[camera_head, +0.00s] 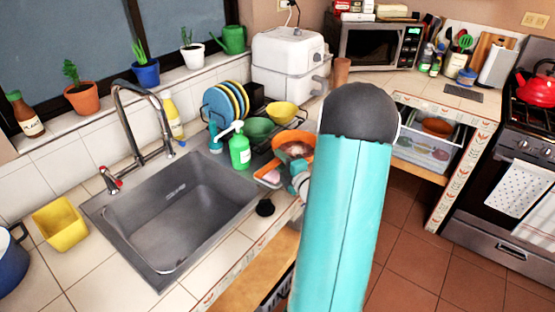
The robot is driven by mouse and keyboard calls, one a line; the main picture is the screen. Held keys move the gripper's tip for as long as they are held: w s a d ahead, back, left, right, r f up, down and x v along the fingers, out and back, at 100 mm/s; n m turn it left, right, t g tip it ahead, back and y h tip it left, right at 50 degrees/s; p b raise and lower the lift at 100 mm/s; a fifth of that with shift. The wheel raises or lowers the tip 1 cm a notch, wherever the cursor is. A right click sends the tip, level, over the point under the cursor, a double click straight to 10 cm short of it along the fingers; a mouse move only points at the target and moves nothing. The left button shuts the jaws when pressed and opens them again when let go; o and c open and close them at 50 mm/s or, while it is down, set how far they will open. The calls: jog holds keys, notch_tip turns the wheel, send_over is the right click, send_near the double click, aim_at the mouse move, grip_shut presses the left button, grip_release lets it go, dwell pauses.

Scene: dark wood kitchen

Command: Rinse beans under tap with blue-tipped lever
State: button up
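An orange bowl or strainer (277,143) stands right of the sink, with a brownish heap that may be the beans (296,149) in it. My gripper (296,181) is at its near side, largely hidden by my teal arm; I cannot tell whether its fingers touch or hold it. The grey tap (118,92) arches over the back of the empty sink (178,217). A red-tipped lever (112,181) is at the tap's left. A small blue tip (181,143) shows at its right, by the yellow bottle.
A green soap bottle (240,151) stands between the sink and the orange bowl. A dish rack with plates (226,103) and a green bowl (258,130) is behind. A yellow container (61,224) sits left of the sink. A black stopper (265,208) lies near the front edge.

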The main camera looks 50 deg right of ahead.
jog(key=v, duration=1)
